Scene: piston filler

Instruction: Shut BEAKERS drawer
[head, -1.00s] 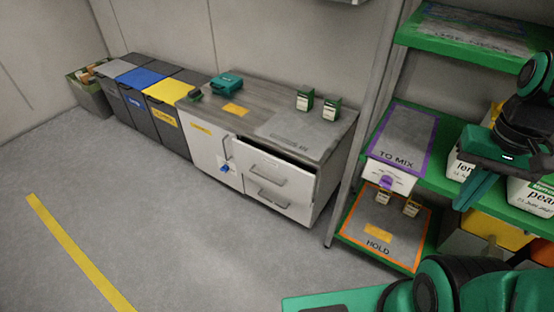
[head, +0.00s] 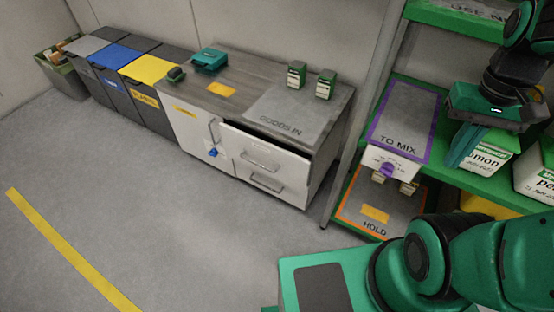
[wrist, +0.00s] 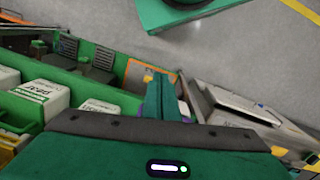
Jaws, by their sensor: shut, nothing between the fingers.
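The white cabinet (head: 190,133) under the grey worktop has two drawers at its right end. The upper drawer (head: 262,153) stands partly open, with a dark gap behind its front and a bar handle (head: 260,161). The lower drawer (head: 270,184) looks closed. I cannot read a BEAKERS label on either front. My gripper (head: 462,148) is at the right, in front of the green shelves, well apart from the drawers. Its fingers are together and empty; they also show in the wrist view (wrist: 165,98).
The green shelf rack (head: 437,155) stands right of the cabinet, holding white containers (head: 488,152) close to my gripper. Small green-and-white boxes (head: 296,74) and a teal case (head: 208,60) are on the worktop. Bins (head: 115,90) line the wall. The floor (head: 150,220) before the cabinet is clear.

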